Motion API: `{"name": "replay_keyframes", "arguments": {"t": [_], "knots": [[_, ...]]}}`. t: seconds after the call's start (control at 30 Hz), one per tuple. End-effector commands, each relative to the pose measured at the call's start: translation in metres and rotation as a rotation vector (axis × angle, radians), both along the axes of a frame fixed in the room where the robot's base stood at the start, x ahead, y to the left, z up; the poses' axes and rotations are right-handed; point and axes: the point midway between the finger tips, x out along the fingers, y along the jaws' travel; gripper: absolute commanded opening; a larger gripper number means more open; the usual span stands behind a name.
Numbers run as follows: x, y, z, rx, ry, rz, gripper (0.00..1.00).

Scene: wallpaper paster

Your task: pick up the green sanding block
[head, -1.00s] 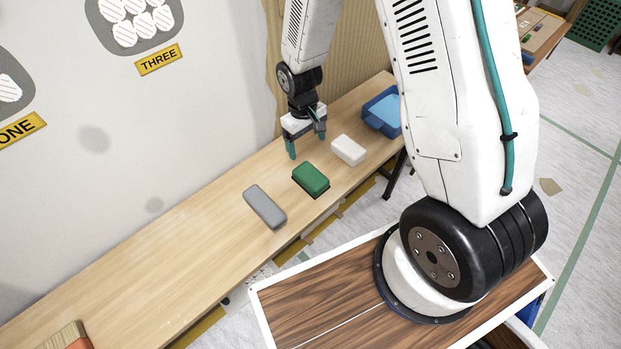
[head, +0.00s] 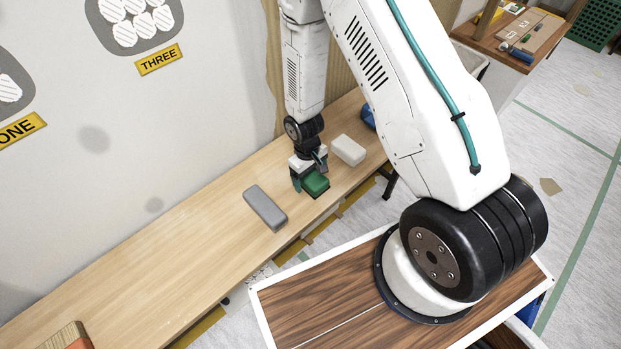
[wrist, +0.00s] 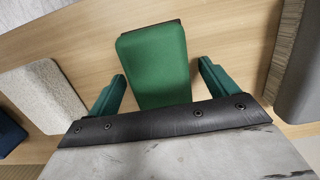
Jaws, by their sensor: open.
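The green sanding block (head: 316,184) lies on the wooden bench between a grey block and a white block. It also shows in the wrist view (wrist: 155,62), flat on the bench with a dark edge at its far end. My gripper (head: 309,183) is low over the block in the head view and hides part of it. In the wrist view my gripper (wrist: 160,92) is open, with one teal finger on each side of the block's near part. A small gap shows between the block and each finger. The block's near end is hidden behind the gripper body.
The grey block (head: 265,207) lies left of the green one, the white block (head: 348,150) to its right. A blue tray (head: 368,117) shows partly behind my arm. The wall stands along the bench's back.

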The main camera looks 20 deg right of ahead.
Motion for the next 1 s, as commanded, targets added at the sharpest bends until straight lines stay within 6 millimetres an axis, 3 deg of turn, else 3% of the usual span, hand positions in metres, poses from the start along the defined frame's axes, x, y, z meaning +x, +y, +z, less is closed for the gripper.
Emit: {"name": "replay_keyframes", "arguments": {"t": [0.17, 0.3, 0.37, 0.77, 1.0], "knots": [[0.000, 0.000, 0.000, 0.000, -0.001, -0.001, 0.85], [0.000, 0.000, 0.000, 0.000, 0.000, -0.001, 0.47], [0.000, 0.000, 0.000, 0.000, 0.000, -0.001, 0.34], [0.001, 0.000, 0.007, 0.000, -0.002, -0.001, 0.34], [0.002, 0.000, 0.042, 0.000, -0.004, -0.001, 0.34]]}}
